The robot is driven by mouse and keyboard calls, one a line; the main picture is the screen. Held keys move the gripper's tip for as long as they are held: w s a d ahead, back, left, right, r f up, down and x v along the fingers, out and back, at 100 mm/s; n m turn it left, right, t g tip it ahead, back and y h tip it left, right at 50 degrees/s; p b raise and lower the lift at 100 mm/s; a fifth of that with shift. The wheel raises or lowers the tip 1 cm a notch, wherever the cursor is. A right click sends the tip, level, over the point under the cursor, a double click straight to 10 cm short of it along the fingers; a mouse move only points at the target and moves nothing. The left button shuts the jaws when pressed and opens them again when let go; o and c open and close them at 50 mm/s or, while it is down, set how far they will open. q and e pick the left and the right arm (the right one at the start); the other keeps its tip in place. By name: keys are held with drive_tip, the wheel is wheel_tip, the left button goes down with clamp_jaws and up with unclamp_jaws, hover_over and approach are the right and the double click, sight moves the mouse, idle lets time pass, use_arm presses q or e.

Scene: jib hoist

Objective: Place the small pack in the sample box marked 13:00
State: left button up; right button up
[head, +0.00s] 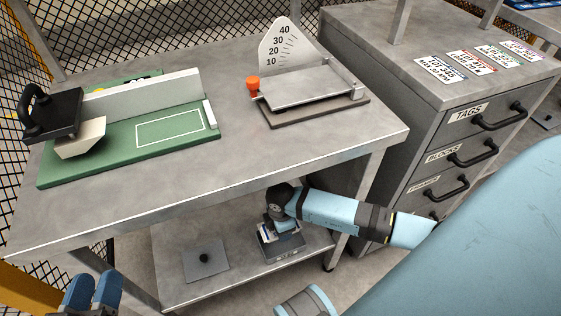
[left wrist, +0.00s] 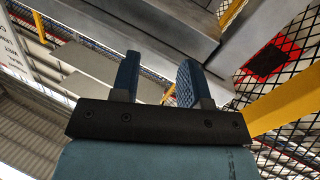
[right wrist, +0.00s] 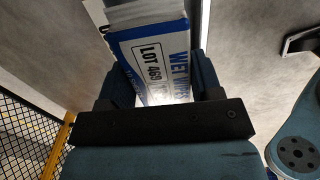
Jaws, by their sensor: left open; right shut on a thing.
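The small pack (right wrist: 150,55) is white and blue, with "LOT 468" and "WET WIPES" lettering. It fills the space between the fingers of my right gripper (right wrist: 155,85), which is shut on it. In the head view, my right gripper (head: 268,226) reaches down over an open grey box (head: 290,252) on the lower shelf, and partly hides it. I cannot read a time on this box, nor tell whether the pack touches it. My left gripper (head: 92,291) is open and empty, low at the left; its fingers show in the left wrist view (left wrist: 158,80).
A grey plate with a black knob (head: 205,262) lies left of the box on the lower shelf (head: 180,292). A labelled drawer cabinet (head: 425,105) stands right.

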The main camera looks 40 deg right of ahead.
wheel_tip(320, 180, down, 4)
drive_tip(key=shift+r+b, duration=0.1)
drive_tip(key=shift+b, duration=0.45)
drive_tip(key=shift+f, duration=0.5)
wheel_tip(320, 180, down, 4)
drive_tip(key=shift+r+b, duration=0.25)
drive_tip(key=shift+b, duration=0.85)
drive_tip(key=shift+f, duration=0.35)
drive_tip(key=shift+r, duration=0.1)
drive_tip(key=o, duration=0.7)
drive_tip(key=shift+c, duration=0.2)
use_arm(q)
drive_tip(key=shift+w+a+f+m, duration=0.35)
drive_tip(key=shift+w+f+m, duration=0.45)
drive_tip(key=shift+m, duration=0.2)
